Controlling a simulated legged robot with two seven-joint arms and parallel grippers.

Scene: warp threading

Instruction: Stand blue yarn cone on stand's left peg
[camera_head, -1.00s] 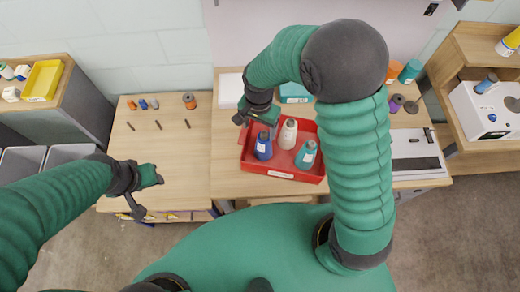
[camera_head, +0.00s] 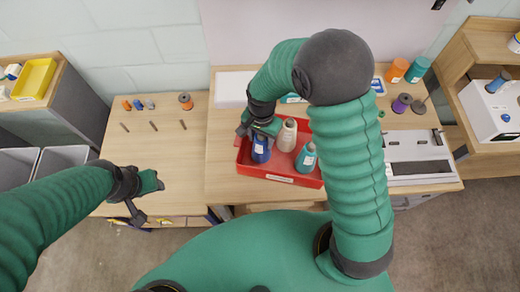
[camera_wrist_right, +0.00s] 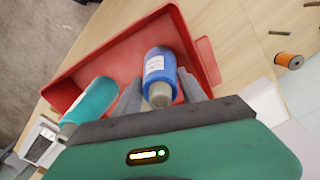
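The blue yarn cone (camera_head: 261,150) stands in the left part of a red tray (camera_head: 282,179), beside a white cone (camera_head: 287,136) and a teal cone (camera_head: 306,157). My right gripper (camera_head: 259,131) is at the top of the blue cone. In the right wrist view its fingers lie on both sides of the blue cone (camera_wrist_right: 159,68), apart, with no clear grip. Three thin dark pegs show on the left table; the left peg (camera_head: 125,127) is bare. My left gripper (camera_head: 150,196) is open and empty above that table's front.
Small spools (camera_head: 138,104) and an orange spool (camera_head: 186,101) stand behind the pegs. A white box (camera_head: 232,89) is behind the tray. More spools (camera_head: 397,70) and a grey-white device (camera_head: 416,157) are at right. The left table's front is clear.

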